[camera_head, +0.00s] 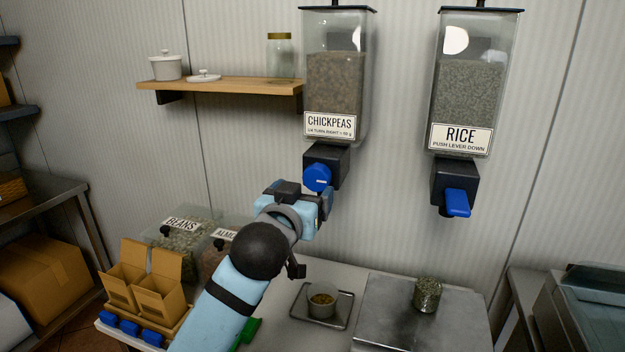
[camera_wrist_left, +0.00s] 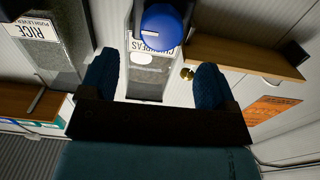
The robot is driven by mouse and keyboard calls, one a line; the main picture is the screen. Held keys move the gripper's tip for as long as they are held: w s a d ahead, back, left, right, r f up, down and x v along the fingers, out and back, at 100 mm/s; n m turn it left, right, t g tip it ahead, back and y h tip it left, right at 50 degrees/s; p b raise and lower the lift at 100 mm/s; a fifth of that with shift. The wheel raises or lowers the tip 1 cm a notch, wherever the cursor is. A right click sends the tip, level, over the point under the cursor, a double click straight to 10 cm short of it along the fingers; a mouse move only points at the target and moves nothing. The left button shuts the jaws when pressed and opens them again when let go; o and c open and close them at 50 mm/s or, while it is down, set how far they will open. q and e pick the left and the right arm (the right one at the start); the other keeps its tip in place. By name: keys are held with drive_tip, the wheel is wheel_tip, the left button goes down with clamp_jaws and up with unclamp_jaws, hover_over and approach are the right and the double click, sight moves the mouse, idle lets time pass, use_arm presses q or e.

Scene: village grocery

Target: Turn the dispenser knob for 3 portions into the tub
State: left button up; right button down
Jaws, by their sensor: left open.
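The chickpeas dispenser (camera_head: 336,85) hangs on the wall, filled with brownish grains. Its label reads "1/4 turn right" with a portion weight that is hard to read. Its round blue knob (camera_head: 317,178) faces out from a black housing and carries a short white line. My left gripper (camera_head: 325,203) is open and empty, just below and beside the knob. In the left wrist view the knob (camera_wrist_left: 162,27) lies beyond the open fingers, not between them. A small tub (camera_head: 321,309) with some brownish-yellow contents stands on a tray below. My right gripper is not in view.
The rice dispenser (camera_head: 468,95) with a blue lever (camera_head: 457,203) hangs to the right. A wooden shelf (camera_head: 225,86) is at left of the chickpeas dispenser. A filled jar (camera_head: 427,294) stands on a metal plate (camera_head: 385,325). Bins and open cartons (camera_head: 160,298) crowd the counter's left.

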sight(315, 178)
use_arm(q)
drive_tip(key=x, duration=0.7)
drive_tip(key=shift+w+a+f, duration=0.1)
drive_tip(key=c, duration=0.9)
